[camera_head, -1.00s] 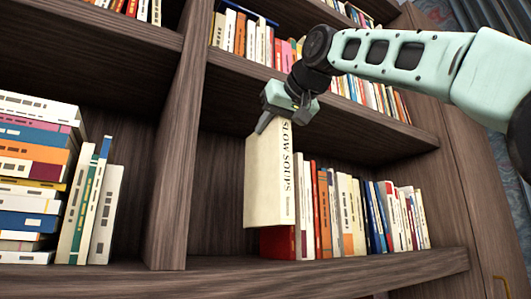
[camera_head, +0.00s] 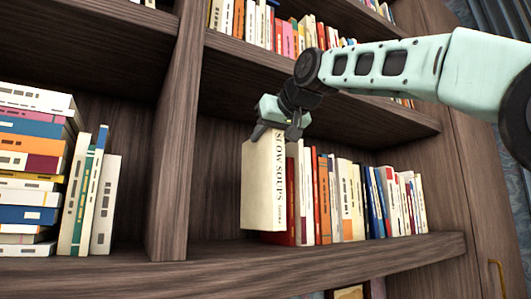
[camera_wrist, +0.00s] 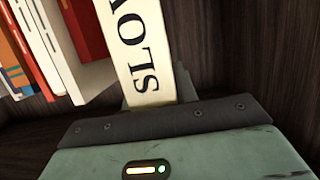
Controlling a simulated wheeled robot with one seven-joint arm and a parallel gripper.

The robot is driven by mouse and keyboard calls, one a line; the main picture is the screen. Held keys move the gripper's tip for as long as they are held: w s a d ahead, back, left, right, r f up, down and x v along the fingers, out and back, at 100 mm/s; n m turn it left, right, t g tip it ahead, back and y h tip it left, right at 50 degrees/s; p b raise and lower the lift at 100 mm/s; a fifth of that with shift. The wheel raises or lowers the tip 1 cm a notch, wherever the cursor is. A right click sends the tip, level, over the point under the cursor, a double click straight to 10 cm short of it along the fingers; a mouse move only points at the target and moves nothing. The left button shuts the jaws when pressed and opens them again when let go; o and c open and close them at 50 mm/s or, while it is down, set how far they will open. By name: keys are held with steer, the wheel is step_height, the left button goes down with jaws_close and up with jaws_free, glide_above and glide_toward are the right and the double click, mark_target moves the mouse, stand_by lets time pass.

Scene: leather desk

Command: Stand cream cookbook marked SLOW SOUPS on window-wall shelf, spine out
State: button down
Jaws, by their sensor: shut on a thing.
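The cream cookbook (camera_head: 262,185) marked SLOW SOUPS is upright in the head view, its lettered spine facing out. It is at the left end of the book row on the middle shelf (camera_head: 330,258), beside a red book (camera_head: 290,238). My gripper (camera_head: 278,132) is shut on the top of the cookbook. In the wrist view the spine (camera_wrist: 140,50) with the letters SLOW runs up from my gripper (camera_wrist: 155,105); the fingertips are mostly hidden.
Several upright books (camera_head: 350,200) fill the shelf to the right. A wooden divider (camera_head: 178,150) stands left, with a gap between it and the cookbook. The shelf above (camera_head: 340,95) is close over my gripper. Left of the divider are stacked books (camera_head: 30,160).

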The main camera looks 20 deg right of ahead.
mark_target(266, 151)
steer(key=shift+s+f, duration=0.1)
steer(key=shift+f, duration=1.45)
steer(key=shift+w+f, duration=0.2)
steer(key=shift+w, duration=0.05)
steer(key=shift+d, duration=0.1)
steer(key=shift+f, duration=0.2)
steer(key=shift+f, duration=0.15)
steer(key=c, duration=1.1)
jaws_free()
